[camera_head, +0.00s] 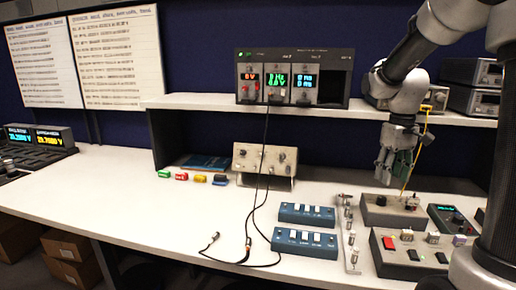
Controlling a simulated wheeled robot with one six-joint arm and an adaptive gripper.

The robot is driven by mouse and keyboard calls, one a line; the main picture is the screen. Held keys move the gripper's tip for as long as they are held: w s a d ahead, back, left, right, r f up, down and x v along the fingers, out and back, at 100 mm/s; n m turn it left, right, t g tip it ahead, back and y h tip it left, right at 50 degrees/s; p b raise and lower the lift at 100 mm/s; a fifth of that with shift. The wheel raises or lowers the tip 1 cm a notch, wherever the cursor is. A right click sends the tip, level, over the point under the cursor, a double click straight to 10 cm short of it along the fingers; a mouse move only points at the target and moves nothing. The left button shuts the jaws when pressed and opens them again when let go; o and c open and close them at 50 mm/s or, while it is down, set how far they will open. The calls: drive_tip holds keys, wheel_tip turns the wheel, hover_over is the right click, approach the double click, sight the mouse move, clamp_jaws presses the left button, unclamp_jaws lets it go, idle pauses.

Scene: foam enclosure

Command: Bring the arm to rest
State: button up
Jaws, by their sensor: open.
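My gripper (393,160) hangs from my grey and black arm at the right of the view, pointing down. It is above the right part of the white bench (130,190), close over a grey box with knobs (392,212). Its fingers are apart and I see nothing between them. A thin yellow cable (413,165) runs down beside or behind the fingers to that box; I cannot tell whether it touches the gripper.
A shelf (205,102) holds an instrument with lit displays (292,78). Black leads (252,215) hang from it onto the bench. Two blue switch boxes (305,242), a metal strip (352,235) and a red-buttoned box (408,253) stand at front right. The bench's left-middle is clear.

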drive_tip(key=s+a+r+m+t, duration=0.1)
drive_tip(key=s+a+r+t, duration=0.1)
drive_tip(key=s, duration=0.8)
drive_tip(key=s+a+r+m+t, duration=0.1)
drive_tip(key=s+a+r+t, duration=0.1)
drive_tip(key=s, duration=0.8)
drive_tip(key=shift+s+a+r+t, duration=0.15)
drive_tip(key=shift+s+r+t, duration=0.15)
drive_tip(key=shift+r, duration=0.6)
